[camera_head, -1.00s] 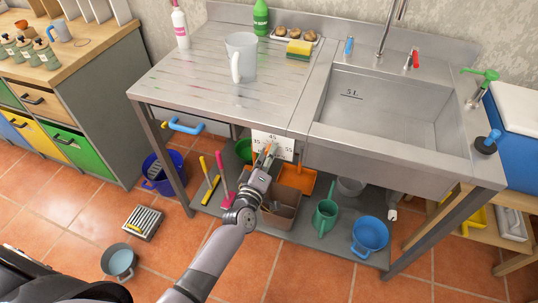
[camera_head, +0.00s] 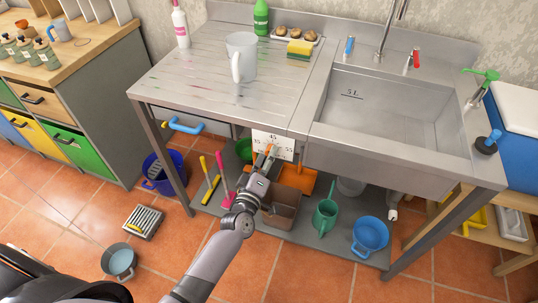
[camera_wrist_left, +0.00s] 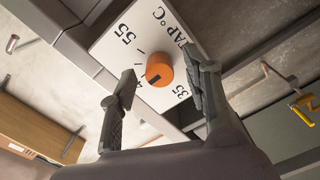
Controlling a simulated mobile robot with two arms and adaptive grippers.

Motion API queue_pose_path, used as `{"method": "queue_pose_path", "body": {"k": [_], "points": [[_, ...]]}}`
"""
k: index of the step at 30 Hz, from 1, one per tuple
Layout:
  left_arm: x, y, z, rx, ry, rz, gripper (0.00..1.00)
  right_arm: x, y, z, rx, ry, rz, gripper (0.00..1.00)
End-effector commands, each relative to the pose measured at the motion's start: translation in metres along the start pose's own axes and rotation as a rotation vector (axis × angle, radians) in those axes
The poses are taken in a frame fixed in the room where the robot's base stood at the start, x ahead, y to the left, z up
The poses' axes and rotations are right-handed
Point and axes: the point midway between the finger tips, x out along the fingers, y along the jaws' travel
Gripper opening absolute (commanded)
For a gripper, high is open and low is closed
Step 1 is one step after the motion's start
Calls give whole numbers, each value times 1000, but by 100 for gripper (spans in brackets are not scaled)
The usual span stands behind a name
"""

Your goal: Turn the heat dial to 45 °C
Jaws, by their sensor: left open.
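The orange heat dial (camera_wrist_left: 159,70) sits on a white plate (camera_head: 284,141) under the front of the steel worktop. In the wrist view the plate shows 55, 35 and "TAP °C". The dial's dark mark points to the lower left, towards the side between 55 and 35; the number there is largely hidden by a finger. My left gripper (camera_wrist_left: 160,92) is open, its fingers on either side of the dial with visible gaps. It also shows in front of the plate in the head view (camera_head: 265,163). My right gripper is not in view.
The steel worktop (camera_head: 190,80) carries a jug (camera_head: 241,57); the sink (camera_head: 390,120) is to its right. A blue handle (camera_head: 185,126) protrudes left of the plate. Below stand a brown bin (camera_head: 284,212), a green watering can (camera_head: 325,215) and a blue bucket (camera_head: 370,237).

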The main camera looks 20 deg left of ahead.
Motion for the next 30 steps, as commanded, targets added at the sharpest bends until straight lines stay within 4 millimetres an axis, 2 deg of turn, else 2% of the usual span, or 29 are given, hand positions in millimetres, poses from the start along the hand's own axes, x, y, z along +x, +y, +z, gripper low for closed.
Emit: {"method": "queue_pose_path", "body": {"k": [9,15,21,30], "points": [[-68,-1,1,1,-3,-3,45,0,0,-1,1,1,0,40],[-97,-1,0,1,-1,-2,45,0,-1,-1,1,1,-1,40],[-106,0,0,1,0,0,45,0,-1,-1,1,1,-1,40],[-106,0,0,1,0,-1,45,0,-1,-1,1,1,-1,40]]}}
